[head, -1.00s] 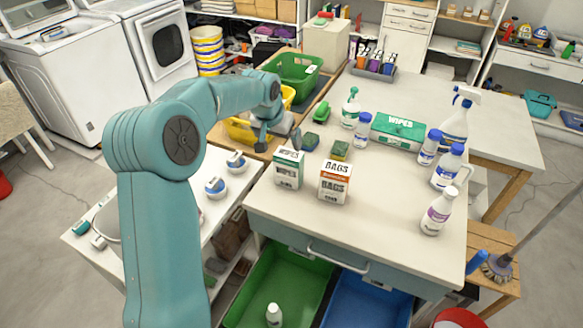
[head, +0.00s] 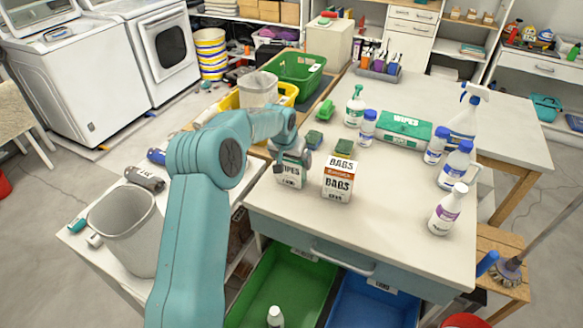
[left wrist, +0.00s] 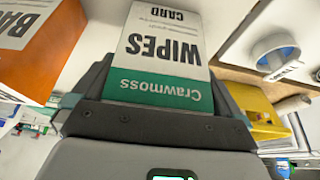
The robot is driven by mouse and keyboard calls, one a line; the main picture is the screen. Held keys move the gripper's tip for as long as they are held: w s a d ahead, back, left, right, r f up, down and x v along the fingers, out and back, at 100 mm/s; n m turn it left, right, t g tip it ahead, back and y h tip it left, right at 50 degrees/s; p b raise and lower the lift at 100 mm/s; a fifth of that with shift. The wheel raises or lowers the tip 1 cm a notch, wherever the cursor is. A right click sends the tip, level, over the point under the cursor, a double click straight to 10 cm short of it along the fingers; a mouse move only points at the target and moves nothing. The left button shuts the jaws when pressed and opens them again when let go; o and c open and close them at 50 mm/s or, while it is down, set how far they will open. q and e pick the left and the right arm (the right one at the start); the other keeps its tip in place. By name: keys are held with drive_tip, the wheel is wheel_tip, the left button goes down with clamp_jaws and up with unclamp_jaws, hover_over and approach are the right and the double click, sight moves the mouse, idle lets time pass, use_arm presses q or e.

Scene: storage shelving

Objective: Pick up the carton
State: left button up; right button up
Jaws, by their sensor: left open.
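A white and green wipes carton (head: 291,176) stands upright near the front left edge of the worktable. My left gripper (head: 290,152) is at its top, partly hiding it in the head view. In the left wrist view the wipes carton (left wrist: 158,55) shows upside down, between the dark jaws of the open left gripper (left wrist: 155,112). I cannot tell whether the jaws touch it. A white and orange bags carton (head: 338,182) stands just right of it; it also shows at the upper left of the left wrist view (left wrist: 40,42). My right gripper is not in view.
A green wipes box (head: 405,130), spray bottles and several white bottles stand to the right. A grey bin (head: 128,232) stands on the left table. The worktable's front middle is clear.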

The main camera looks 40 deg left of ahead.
use_arm(q)
drive_tip(key=shift+d+r, duration=0.1)
drive_tip(key=shift+c, duration=0.7)
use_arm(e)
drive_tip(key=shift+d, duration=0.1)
use_arm(q)
drive_tip(key=c, duration=0.5)
drive_tip(key=shift+r, duration=0.1)
wheel_tip(320, 180, up, 10)
drive_tip(key=shift+w+r, duration=0.1)
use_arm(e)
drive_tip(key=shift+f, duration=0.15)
use_arm(q)
wheel_tip(320, 180, up, 10)
drive_tip(key=shift+f+p, duration=0.2)
drive_tip(key=shift+p, duration=0.75)
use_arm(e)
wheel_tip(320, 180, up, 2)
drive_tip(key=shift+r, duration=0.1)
